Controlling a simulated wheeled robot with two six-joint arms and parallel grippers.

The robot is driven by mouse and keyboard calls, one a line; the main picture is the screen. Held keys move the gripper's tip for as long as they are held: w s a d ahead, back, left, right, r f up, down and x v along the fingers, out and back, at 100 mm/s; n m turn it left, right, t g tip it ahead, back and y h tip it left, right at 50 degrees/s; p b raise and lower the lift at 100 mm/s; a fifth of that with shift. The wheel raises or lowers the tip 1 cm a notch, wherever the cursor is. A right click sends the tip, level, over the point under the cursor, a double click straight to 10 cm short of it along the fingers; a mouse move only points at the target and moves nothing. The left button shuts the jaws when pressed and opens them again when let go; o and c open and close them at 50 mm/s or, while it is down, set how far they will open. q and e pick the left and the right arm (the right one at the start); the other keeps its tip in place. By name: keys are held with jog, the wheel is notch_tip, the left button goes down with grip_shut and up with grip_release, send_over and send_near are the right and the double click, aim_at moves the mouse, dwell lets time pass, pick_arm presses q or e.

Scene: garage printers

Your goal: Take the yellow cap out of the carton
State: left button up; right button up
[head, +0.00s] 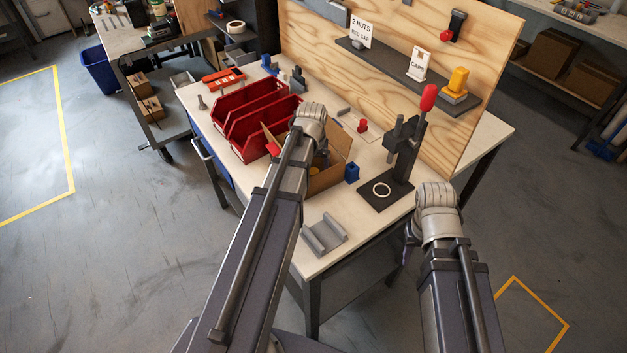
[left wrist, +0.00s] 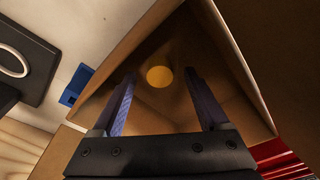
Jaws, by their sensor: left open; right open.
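The yellow cap (left wrist: 159,77) lies as a round disc on the floor of the open brown carton (left wrist: 228,62). In the head view the carton (head: 338,162) stands on the bench, partly covered by my left arm. My left gripper (left wrist: 160,90) is open and empty, its two blue-grey fingers on either side of the cap in the left wrist view. How deep the fingers reach into the carton is hard to tell. My left fingers are mostly hidden in the head view. My right gripper (head: 409,238) hangs beside the bench's right front edge, partly hidden by its own wrist.
Red bins (head: 240,122) stand left of the carton. A grey bracket (head: 324,234) lies at the front.

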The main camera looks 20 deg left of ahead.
pick_arm(q)
jog(key=shift+f, duration=0.3)
jog(key=shift+c, duration=0.3)
grip_shut()
